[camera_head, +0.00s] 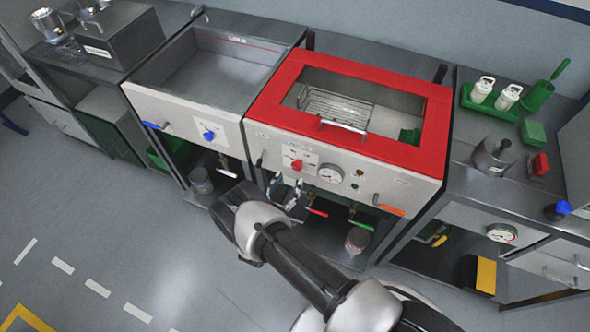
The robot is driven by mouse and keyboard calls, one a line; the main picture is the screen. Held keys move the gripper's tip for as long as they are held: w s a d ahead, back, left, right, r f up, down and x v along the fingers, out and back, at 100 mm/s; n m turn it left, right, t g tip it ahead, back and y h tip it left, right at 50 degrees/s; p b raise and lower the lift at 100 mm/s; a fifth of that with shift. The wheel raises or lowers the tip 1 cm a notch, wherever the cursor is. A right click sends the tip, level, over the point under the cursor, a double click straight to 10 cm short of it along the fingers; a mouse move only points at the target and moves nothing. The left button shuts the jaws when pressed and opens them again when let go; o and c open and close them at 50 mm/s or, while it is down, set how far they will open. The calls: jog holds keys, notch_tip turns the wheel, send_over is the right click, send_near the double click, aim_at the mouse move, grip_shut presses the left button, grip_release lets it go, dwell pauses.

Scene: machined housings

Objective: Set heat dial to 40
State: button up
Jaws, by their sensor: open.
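The red heat dial (296,165) sits on the white front panel of the red-topped unit (270,98), left of a round gauge (331,174). A blue knob (209,135) is on the panel of the unit to the left. My gripper (284,192) is open and empty, in front of the red-topped unit just below the red dial, and appears apart from it. The dial's scale and pointer are too small to read. My arm covers part of the space under the unit.
A blue handle (156,125) and an orange handle (388,209) stick out from the panels. A red-handled valve (317,212) and a grey container (357,240) are below the unit. A green tray (490,101) with white bottles stands at right. The floor at left is clear.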

aim_at(297, 168)
jog(key=x, duration=0.6)
jog(key=shift+w+d+b, duration=0.1)
jog(key=shift+w+b, duration=0.15)
jog(key=shift+b, duration=0.1)
jog(key=c, duration=1)
jog(key=shift+c, duration=0.2)
jog(key=shift+m, duration=0.3)
jog(key=m+b, duration=0.2)
jog(key=m, duration=0.2)
jog(key=shift+d+f+m, duration=0.1)
jog(key=shift+m, duration=0.2)
jog(key=m+b, duration=0.2)
jog(key=m, duration=0.4)
jog(key=shift+b, duration=0.3)
jog(key=shift+m, duration=0.4)
